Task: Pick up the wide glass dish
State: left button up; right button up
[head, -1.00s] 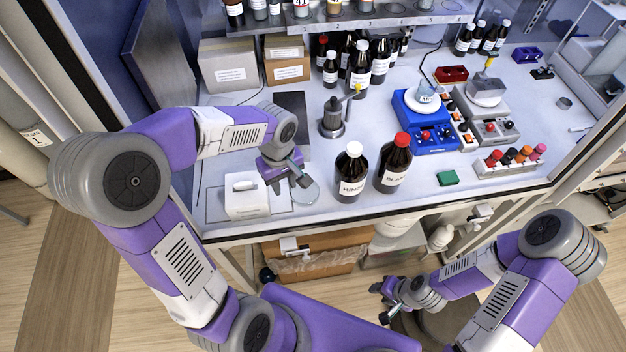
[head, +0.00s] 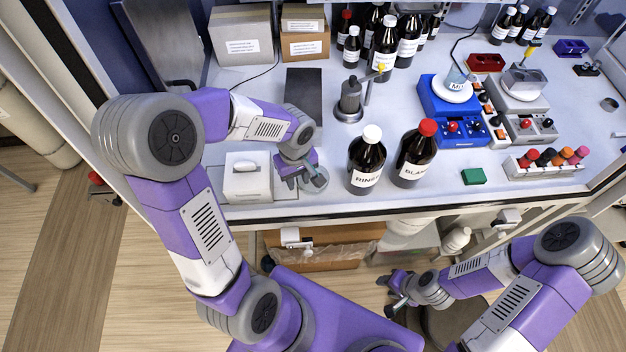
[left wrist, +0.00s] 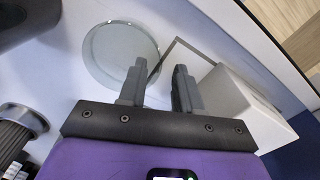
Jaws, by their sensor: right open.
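The wide glass dish (head: 318,184) is round, clear and shallow. It lies on the bench left of the two front bottles, partly hidden by my left gripper (head: 304,182). In the left wrist view the dish (left wrist: 112,50) lies at upper left. There my left gripper (left wrist: 158,84) is open, with one finger over the dish and the other beyond its rim. Nothing is clasped between the fingers; their height above the rim is hard to tell. My right gripper (head: 390,292) is open and empty, low in front of the bench.
A white box (head: 246,182) stands just left of my left gripper. The dark bottle labelled RINSE (head: 366,165) stands close right of the dish, with a red-capped bottle (head: 415,155) beyond. A metal stand (head: 349,103) is behind. The bench edge is in front.

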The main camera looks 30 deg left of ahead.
pick_arm(q)
jog(key=shift+f, duration=0.6)
grip_shut()
jog(key=shift+r, duration=0.15)
